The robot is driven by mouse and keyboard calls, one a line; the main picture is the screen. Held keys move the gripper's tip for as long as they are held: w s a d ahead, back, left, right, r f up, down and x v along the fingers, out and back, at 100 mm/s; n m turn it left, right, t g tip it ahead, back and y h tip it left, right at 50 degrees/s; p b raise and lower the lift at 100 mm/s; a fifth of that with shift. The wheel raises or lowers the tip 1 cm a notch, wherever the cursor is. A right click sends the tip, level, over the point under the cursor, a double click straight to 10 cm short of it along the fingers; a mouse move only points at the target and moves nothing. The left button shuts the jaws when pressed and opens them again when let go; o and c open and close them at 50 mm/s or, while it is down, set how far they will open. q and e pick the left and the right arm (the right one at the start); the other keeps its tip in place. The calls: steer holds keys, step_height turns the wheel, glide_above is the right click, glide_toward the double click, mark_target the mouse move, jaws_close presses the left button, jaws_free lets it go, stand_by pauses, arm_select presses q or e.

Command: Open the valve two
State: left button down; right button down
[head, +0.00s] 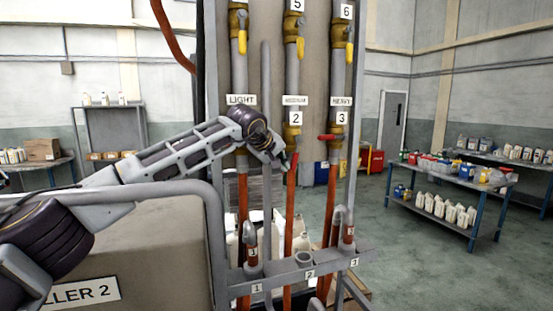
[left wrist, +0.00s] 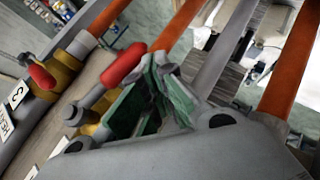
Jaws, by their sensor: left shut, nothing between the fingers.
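Valve two (head: 292,136) is a brass body on the middle pipe, below the label 2. Its red lever (head: 292,168) appears to point down along the pipe. My left gripper (head: 283,163) is at the left side of this lever, shut and empty. In the left wrist view the green-padded fingers (left wrist: 150,95) are very close to the red lever (left wrist: 122,66); I cannot tell whether they touch. The fingers and palm hide part of the valve body. My right gripper is not in view.
Valve three (head: 336,143), with its red lever across the pipe, is just right. Yellow-levered valves (head: 293,38) are above. A grey rack rail (head: 309,270) with numbered holders and orange hoses stands below. A blue table (head: 455,184) with bottles is at right.

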arm_select(q)
steer(key=shift+d+f, duration=0.3)
steer(key=shift+d, duration=0.25)
steer(key=shift+w, duration=0.1)
steer(key=v, duration=1.2)
stand_by(0.4)
steer(key=shift+d, duration=0.1)
